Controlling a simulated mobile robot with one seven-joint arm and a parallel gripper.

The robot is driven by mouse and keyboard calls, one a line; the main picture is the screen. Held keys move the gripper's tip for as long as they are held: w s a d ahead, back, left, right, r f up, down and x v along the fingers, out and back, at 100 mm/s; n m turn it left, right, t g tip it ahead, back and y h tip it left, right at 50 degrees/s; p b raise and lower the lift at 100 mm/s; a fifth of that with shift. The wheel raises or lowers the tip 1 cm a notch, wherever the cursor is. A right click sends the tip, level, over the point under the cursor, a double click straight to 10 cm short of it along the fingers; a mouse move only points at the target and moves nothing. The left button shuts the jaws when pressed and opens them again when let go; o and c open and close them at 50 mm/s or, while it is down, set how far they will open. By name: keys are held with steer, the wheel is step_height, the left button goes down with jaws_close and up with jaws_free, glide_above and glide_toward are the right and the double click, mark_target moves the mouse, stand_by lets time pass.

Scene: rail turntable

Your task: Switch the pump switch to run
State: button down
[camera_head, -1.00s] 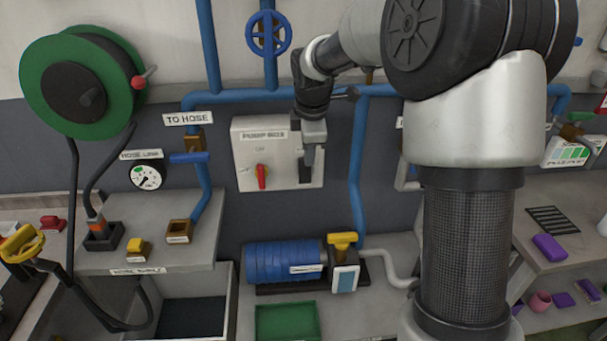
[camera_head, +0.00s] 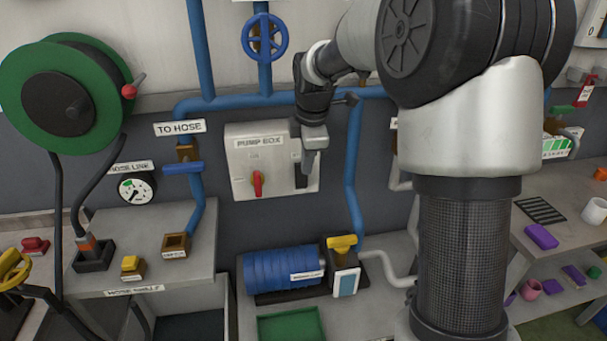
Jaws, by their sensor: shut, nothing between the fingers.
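The pump switch is a red rotary knob (camera_head: 257,184) on the front of the pale grey pump box (camera_head: 237,193), which hangs on the wall and is labelled "PUMP BOX". The knob's handle stands about upright. Any position marks around it are too small to read. My gripper (camera_head: 308,168) points down at the right side of the box, to the right of the knob and apart from it. It appears closed and empty, with a dark slot-like shape (camera_head: 300,177) on the box partly behind it.
Blue pipes run above and right of the box, with a blue handwheel (camera_head: 265,36) over it. A blue pump (camera_head: 282,268) with a yellow-topped unit (camera_head: 343,265) stands below. A hose reel (camera_head: 66,90) is at the left.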

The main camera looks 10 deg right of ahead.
mark_target(302, 182)
steer(key=w+f+p, duration=0.1)
steer(key=w+f, duration=0.5)
steer(key=f, duration=0.4)
steer(key=shift+w, duration=0.4)
steer(key=f+b, duration=0.1)
steer(key=b, duration=0.2)
steer(key=shift+w+t, duration=0.2)
steer(key=shift+t, duration=0.2)
steer(key=shift+r, duration=0.3)
steer(key=shift+w, duration=0.1)
steer(key=shift+r, duration=0.1)
